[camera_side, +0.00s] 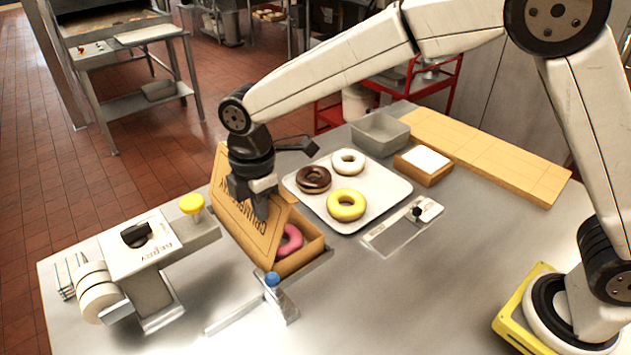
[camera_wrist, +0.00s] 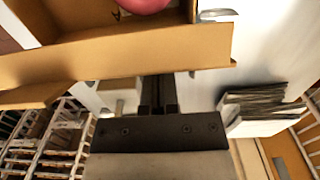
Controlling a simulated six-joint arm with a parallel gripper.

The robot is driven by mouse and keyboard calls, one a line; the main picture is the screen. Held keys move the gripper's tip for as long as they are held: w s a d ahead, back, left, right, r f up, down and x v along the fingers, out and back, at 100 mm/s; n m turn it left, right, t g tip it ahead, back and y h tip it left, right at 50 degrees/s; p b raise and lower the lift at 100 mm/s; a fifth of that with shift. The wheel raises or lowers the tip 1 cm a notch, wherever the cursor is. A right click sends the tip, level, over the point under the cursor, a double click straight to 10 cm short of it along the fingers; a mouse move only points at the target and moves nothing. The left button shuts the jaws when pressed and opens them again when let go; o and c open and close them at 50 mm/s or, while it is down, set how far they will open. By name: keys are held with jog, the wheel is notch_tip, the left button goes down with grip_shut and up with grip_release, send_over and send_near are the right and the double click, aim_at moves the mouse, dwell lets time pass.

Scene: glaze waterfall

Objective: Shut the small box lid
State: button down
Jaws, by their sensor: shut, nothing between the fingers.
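A white tray (camera_side: 375,205) with three donuts lies right of the box. A machine with a yellow knob (camera_side: 191,203) stands to the left. A blue-topped stand (camera_side: 273,281) is close in front of the box. A scale (camera_side: 402,228) lies right of it.

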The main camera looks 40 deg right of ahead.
jog(key=shift+d, duration=0.95)
jog(key=shift+r, duration=0.1)
jog(key=shift+r, duration=2.95)
jog(key=s+d+f+m+t, duration=0.1)
jog(key=s+d+f+m, duration=0.4)
jog(key=s+d+m, duration=0.2)
jog(key=s+d+f+m+t, duration=0.1)
jog(key=s+d+f+m, duration=0.4)
jog(key=s+d+m, duration=0.3)
jog(key=d+m, duration=0.3)
jog(key=d, duration=0.4)
jog(key=shift+d+f+t, duration=0.25)
jog(key=shift+f+t, duration=0.05)
jog(key=shift+f, duration=0.05)
